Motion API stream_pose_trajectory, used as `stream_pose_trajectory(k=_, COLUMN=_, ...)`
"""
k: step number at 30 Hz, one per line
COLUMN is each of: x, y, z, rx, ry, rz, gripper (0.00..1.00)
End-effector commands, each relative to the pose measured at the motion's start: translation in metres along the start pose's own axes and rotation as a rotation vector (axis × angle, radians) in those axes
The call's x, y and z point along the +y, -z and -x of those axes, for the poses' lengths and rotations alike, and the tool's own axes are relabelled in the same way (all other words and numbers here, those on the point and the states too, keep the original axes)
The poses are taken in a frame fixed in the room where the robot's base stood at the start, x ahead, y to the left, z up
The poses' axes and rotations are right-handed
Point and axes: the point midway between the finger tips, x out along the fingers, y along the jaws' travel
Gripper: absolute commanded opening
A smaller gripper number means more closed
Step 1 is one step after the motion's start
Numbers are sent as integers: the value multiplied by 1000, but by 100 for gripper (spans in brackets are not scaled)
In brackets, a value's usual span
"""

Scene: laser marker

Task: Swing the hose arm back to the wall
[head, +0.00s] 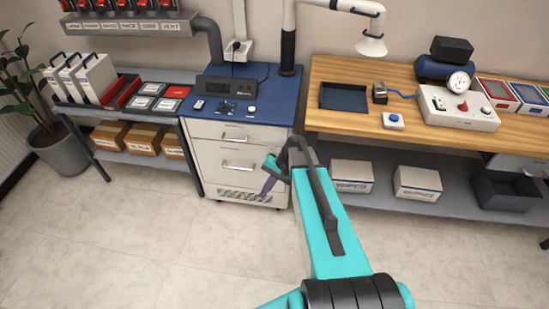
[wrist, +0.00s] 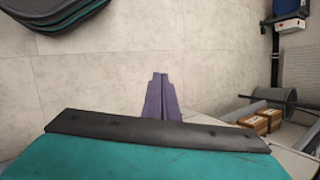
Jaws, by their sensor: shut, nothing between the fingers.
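The white hose arm (head: 345,5) shows at the top of the head view. Its post (head: 288,45), white above a dark sleeve, stands at the back right corner of the blue-topped cabinet. The arm reaches right, and its cone-shaped hood (head: 371,45) hangs above the back of the wooden bench. The top of the arm is cut off by the frame. My gripper (head: 267,188) has purple fingers and is shut and empty, low in front of the cabinet, well below and apart from the hose arm. The shut fingers also show in the wrist view (wrist: 161,97), against the floor.
The blue-topped cabinet (head: 262,105) carries a dark control unit. The wooden bench (head: 345,75) holds a dark tray (head: 343,97) and a white gauge box (head: 460,108). A shelf rack (head: 140,160) and a potted plant (head: 62,152) stand left. The floor (head: 150,230) is clear.

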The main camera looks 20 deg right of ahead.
Motion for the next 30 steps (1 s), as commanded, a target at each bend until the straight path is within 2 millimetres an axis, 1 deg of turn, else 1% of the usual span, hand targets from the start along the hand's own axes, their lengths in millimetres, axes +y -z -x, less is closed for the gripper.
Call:
stream_pose_trajectory(k=1, x=12, y=-17, z=-26, rx=-18, ry=-43, rz=26, gripper=0)
stream_pose_trajectory(k=3, x=27, y=-35, z=-53, rx=-35, ry=-100, rz=66, gripper=0)
stream_pose_trajectory(k=5, x=41, y=-50, z=-74, rx=-50, ry=-150, rz=100, gripper=0)
stream_pose_trajectory(k=6, x=50, y=-60, z=-88, rx=-62, ry=-184, rz=125, gripper=0)
stream_pose_trajectory(k=8, x=65, y=-76, z=-107, rx=-79, ry=-234, rz=163, gripper=0)
stream_pose_trajectory(k=12, x=102, y=-112, z=-145, rx=-119, ry=-349, rz=258, gripper=0)
stream_pose_trajectory(k=14, x=118, y=-126, z=-159, rx=-136, ry=-398, rz=300, gripper=0)
stream_pose_trajectory(k=15, x=130, y=-136, z=-167, rx=-147, ry=-431, rz=330, gripper=0)
stream_pose_trajectory(k=18, x=158, y=-159, z=-185, rx=-179, ry=-511, rz=404, gripper=0)
stream_pose_trajectory(k=21, x=183, y=-178, z=-197, rx=-207, ry=-582, rz=475, gripper=0)
stream_pose_trajectory(k=24, x=203, y=-192, z=-204, rx=-231, ry=-637, rz=533, gripper=0)
stream_pose_trajectory(k=27, x=216, y=-200, z=-208, rx=-246, ry=-674, rz=573, gripper=0)
stream_pose_trajectory(k=30, x=222, y=-204, z=-209, rx=-254, ry=-693, rz=594, gripper=0)
